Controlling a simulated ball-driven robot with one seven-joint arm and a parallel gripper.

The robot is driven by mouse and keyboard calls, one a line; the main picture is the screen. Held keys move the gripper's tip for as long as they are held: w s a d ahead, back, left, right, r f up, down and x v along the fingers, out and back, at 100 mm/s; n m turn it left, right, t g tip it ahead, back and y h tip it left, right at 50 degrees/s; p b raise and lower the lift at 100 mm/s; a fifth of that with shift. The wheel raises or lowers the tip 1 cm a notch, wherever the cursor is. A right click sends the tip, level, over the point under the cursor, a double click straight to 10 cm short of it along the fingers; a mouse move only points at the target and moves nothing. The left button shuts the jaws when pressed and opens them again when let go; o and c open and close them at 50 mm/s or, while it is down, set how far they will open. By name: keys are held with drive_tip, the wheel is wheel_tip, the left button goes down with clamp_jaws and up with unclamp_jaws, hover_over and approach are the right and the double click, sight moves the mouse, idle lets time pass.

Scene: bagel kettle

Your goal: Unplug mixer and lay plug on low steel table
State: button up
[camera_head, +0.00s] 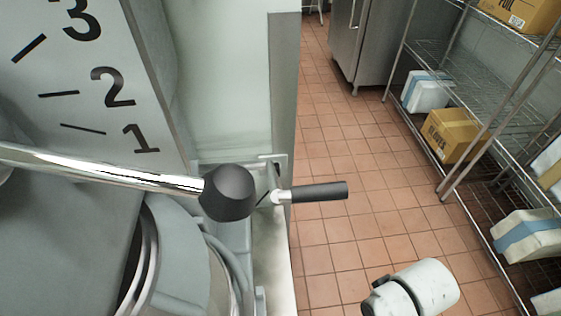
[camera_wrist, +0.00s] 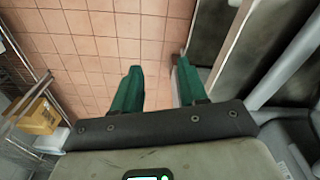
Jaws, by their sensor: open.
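The mixer (camera_head: 75,220) fills the left of the head view. It has a grey body, a panel with the numbers 1, 2 and 3, a long chrome lever (camera_head: 110,170) with a black knob, and a short black handle (camera_head: 318,191). My gripper (camera_wrist: 158,82) shows in the wrist view, its two green fingers apart with nothing between them, over the tiled floor. The mixer's plug, its cord and socket, and the low steel table are not recognisable in either view.
A wire shelf rack (camera_head: 455,70) stands along the right with boxes, including a yellow box (camera_head: 455,134), and white packages with blue bands. A steel cabinet (camera_head: 370,40) stands at the back. The tiled floor (camera_head: 345,170) between mixer and rack is clear apart from my arm.

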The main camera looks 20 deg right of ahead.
drive_tip(key=shift+o, duration=1.2)
drive_tip(key=shift+w+d+f, duration=0.15)
drive_tip(key=shift+w+d, duration=0.05)
drive_tip(key=shift+o, duration=1.2)
drive_tip(key=w+d+m+h, duration=0.1)
drive_tip(key=w, duration=0.1)
drive_tip(key=w+d+f+m+t+h+b, duration=0.1)
drive_tip(key=d, duration=0.1)
drive_tip(key=shift+w+f, duration=0.2)
drive_tip(key=shift+w, duration=0.15)
drive_tip(key=w+d+r+m+t+h+b, duration=0.1)
drive_tip(key=w+d+m+t+h+b, duration=0.2)
drive_tip(key=w, duration=0.4)
drive_tip(key=w+r+m+t+h+b, duration=0.1)
drive_tip(key=w+r+m+t+h, duration=0.2)
drive_tip(key=w, duration=0.5)
drive_tip(key=w+a+n+t+y+b, duration=0.1)
drive_tip(key=w+a+n+t, duration=0.1)
drive_tip(key=w+a+t, duration=0.2)
drive_tip(key=w+a+n+t+y+b, duration=0.1)
drive_tip(key=w+a+n+t+b, duration=0.1)
drive_tip(key=w+a+t, duration=0.3)
drive_tip(key=w+a, duration=0.3)
drive_tip(key=a, duration=0.4)
drive_tip(key=shift+w+a+r+n+y, duration=0.25)
drive_tip(key=shift+a+r+n+y, duration=0.05)
drive_tip(key=shift+a+n, duration=0.1)
drive_tip(key=shift+d, duration=0.1)
